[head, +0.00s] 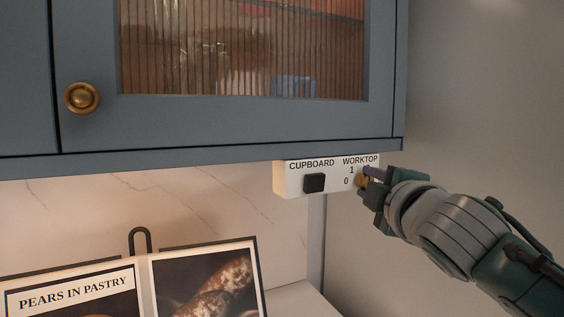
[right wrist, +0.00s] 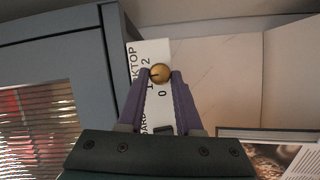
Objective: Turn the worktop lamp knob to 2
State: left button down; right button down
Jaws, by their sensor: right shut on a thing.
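The brass worktop knob (head: 361,181) sits on the right part of a white switch panel (head: 330,183) under the wall cupboard, below the word WORKTOP. The figures 1 and 0 show beside it; the 2 is hidden in the head view. In the right wrist view the round knob (right wrist: 160,73) sits between the fingertips, with 0, 1 and 2 around it. A small dark mark on it points left, seemingly between 1 and 2. My right gripper (head: 372,182) is shut on the knob; its purple fingers (right wrist: 161,80) show in the wrist view. My left gripper is not in view.
A black square CUPBOARD switch (head: 314,182) is left of the knob on the same panel. The blue-grey cupboard (head: 230,130) hangs directly above, with a brass door knob (head: 82,97). An open cookbook (head: 140,285) stands below left.

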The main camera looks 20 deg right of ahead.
jog(key=m+p, duration=0.1)
jog(key=p, duration=0.1)
jog(key=r+m+g+p, duration=0.1)
jog(key=m+p, duration=0.1)
jog(key=shift+d+y, duration=0.1)
jog(key=shift+y, duration=0.2)
jog(key=shift+m+g+y+p, duration=0.35)
jog(key=shift+m+p, duration=0.45)
jog(key=shift+p, duration=0.3)
jog(key=shift+f+m+y+p, duration=0.15)
jog(key=shift+m+y+p, duration=0.1)
jog(key=shift+m+p, duration=0.3)
jog(key=shift+f, duration=0.1)
jog(key=c, duration=0.6)
grip_release()
jog(key=shift+s, duration=0.1)
